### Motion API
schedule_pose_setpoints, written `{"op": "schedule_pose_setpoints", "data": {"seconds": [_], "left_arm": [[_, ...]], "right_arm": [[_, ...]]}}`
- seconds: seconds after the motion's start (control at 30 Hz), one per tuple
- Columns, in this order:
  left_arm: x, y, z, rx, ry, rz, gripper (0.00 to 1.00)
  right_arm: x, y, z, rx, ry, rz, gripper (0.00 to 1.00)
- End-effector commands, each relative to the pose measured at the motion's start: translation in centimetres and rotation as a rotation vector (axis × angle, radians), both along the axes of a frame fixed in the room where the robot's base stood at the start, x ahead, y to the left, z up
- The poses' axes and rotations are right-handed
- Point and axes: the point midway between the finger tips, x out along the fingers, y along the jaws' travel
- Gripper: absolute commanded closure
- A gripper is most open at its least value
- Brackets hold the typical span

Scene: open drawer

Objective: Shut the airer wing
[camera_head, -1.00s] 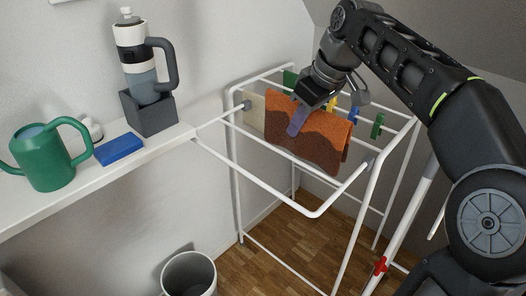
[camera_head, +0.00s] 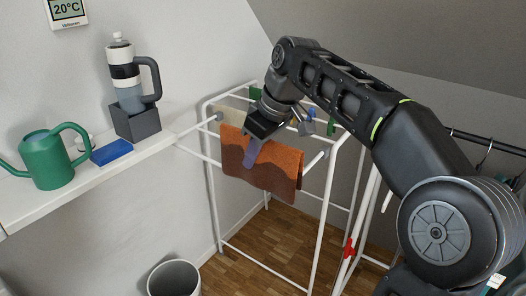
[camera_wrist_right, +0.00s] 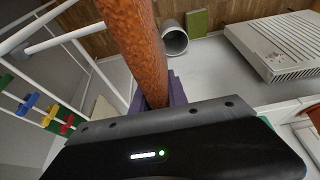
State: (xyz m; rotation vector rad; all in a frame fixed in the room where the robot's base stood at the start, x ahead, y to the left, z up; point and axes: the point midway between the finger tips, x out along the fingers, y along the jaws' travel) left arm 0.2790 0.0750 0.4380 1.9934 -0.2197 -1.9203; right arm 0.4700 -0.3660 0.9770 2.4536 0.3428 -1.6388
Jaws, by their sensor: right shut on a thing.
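The white airer (camera_head: 212,190) stands right of the shelf. The two visible stretches of its wing, the left bar (camera_head: 198,157) and a short bar by the grey hinge (camera_head: 315,163), run into an orange-brown cloth (camera_head: 275,174). The cloth hides the middle of the wing. My right gripper (camera_head: 252,155) is shut at the upper part of the cloth, one purple finger in front of it. The cloth shows edge-on between the fingers in the right wrist view (camera_wrist_right: 140,50). Whether a bar is also gripped is hidden. My left gripper is not in view.
The shelf (camera_head: 80,185) at left holds a green watering can (camera_head: 46,160), a blue block (camera_head: 111,152) and a bottle in a dark grey holder (camera_head: 136,121). A bin (camera_head: 174,281) stands on the floor below. Coloured pegs, one green (camera_head: 331,126), sit on the airer behind the cloth.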

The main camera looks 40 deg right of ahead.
Motion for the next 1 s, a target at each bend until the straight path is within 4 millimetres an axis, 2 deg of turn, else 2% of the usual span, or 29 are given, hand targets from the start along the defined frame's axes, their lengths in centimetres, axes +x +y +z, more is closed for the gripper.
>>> {"op": "schedule_pose_setpoints", "data": {"seconds": [0.17,0.33,0.47,0.6,0.7,0.83,1.0], "left_arm": [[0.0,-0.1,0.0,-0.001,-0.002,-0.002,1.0],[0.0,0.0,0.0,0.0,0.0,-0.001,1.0],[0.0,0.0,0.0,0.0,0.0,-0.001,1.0],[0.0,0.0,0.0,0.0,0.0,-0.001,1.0],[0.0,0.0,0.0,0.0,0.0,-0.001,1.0],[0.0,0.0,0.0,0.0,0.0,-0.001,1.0],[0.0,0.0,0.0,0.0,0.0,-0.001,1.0]], "right_arm": [[2.4,1.9,-2.1,0.0,0.01,-0.003,1.0],[5.2,4.9,-4.7,-0.003,0.016,-0.007,1.0],[7.7,8.3,-7.2,-0.005,0.015,-0.005,1.0],[10.0,12.9,-10.2,-0.005,0.01,0.004,1.0],[11.0,15.3,-11.7,-0.003,0.003,0.008,1.0],[11.5,16.8,-12.6,0.0,-0.002,0.009,1.0],[11.6,17.0,-12.6,0.0,-0.004,0.007,1.0]]}}
